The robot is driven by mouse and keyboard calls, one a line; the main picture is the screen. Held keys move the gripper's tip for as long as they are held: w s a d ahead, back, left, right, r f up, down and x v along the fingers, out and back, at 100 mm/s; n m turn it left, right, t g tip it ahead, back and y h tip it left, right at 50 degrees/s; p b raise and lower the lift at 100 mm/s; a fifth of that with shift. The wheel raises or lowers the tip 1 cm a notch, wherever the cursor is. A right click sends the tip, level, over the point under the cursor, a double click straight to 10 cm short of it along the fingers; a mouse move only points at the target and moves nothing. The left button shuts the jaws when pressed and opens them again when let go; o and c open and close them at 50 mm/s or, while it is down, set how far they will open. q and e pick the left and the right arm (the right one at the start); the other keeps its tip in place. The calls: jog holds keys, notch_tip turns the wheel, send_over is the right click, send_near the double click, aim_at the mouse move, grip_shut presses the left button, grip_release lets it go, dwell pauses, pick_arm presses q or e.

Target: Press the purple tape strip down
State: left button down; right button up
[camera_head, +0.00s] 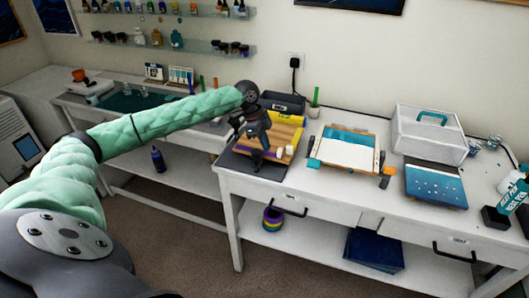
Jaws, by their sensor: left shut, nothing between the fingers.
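My left gripper (257,160) is shut and empty, at the end of the green-sleeved arm. It points down at the front left part of a wooden board (286,132) on a dark mat (243,166). A thin purple strip (248,152) shows near the board's front edge, partly hidden behind the gripper. I cannot tell whether the fingertips touch the strip or whether it lies flat. My right gripper is not in view.
Right of the board, a wooden frame with a white and teal panel (345,151) has orange corner pieces. Further right are a white case (428,133) and a blue panel (436,186). A dark box (283,102) stands behind the board. Bottle shelves hang on the wall.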

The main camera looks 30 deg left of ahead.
pick_arm(q)
jog(key=shift+f, duration=0.7)
dwell(0.8)
jog(key=shift+d, duration=0.1)
jog(key=shift+d+p, duration=0.3)
jog(key=shift+p, duration=0.1)
jog(key=shift+d+f, duration=0.15)
jog(key=shift+d, duration=0.05)
